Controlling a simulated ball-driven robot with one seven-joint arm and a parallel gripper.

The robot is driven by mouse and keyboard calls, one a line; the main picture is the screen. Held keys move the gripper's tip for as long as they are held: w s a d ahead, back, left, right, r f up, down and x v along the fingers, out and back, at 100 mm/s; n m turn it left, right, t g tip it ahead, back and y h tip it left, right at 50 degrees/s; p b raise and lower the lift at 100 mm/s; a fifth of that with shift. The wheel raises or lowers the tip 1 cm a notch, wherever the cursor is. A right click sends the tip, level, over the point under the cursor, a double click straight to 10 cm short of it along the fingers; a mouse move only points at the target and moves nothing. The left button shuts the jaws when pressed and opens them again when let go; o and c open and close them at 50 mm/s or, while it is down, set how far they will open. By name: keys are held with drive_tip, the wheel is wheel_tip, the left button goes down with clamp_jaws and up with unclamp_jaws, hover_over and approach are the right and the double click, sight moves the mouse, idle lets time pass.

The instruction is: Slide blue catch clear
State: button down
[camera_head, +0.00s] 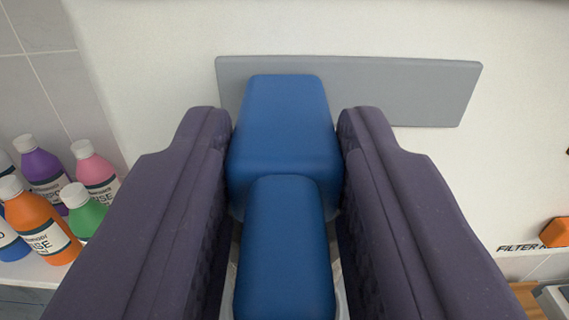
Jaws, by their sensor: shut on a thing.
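The blue catch (282,125) is a rounded blue block in the middle of the view, in front of a grey plate (420,92) on a pale panel. A second, narrower blue piece (285,250) shows nearer to me, between the fingers; I cannot tell whether it is joined to the block. My gripper (285,160) has two dark purple fingers, one on each side of the catch, and is shut on it. The fingers hide the catch's sides. The plate runs out to the right behind the right finger.
Several bottles with white caps, among them an orange bottle (40,222) and a purple bottle (42,172), stand on a white ledge at the left. An orange object (555,232) sits at the right edge beside partly hidden lettering. Grey tiles cover the wall at upper left.

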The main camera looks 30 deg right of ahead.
drive_tip(key=s+d+b, duration=0.3)
drive_tip(key=d+b, duration=0.1)
drive_tip(key=d, duration=0.1)
drive_tip(key=shift+s, duration=0.25)
drive_tip(key=c, duration=1.1)
unclamp_jaws()
drive_tip(key=shift+d+r, duration=0.1)
drive_tip(key=shift+d, duration=0.05)
drive_tip(key=shift+o, duration=0.3)
drive_tip(key=shift+s+d, duration=0.1)
drive_tip(key=shift+d, duration=0.05)
drive_tip(key=v, duration=0.7)
drive_tip(key=shift+s+a+b, duration=0.25)
drive_tip(key=shift+a+b, duration=0.05)
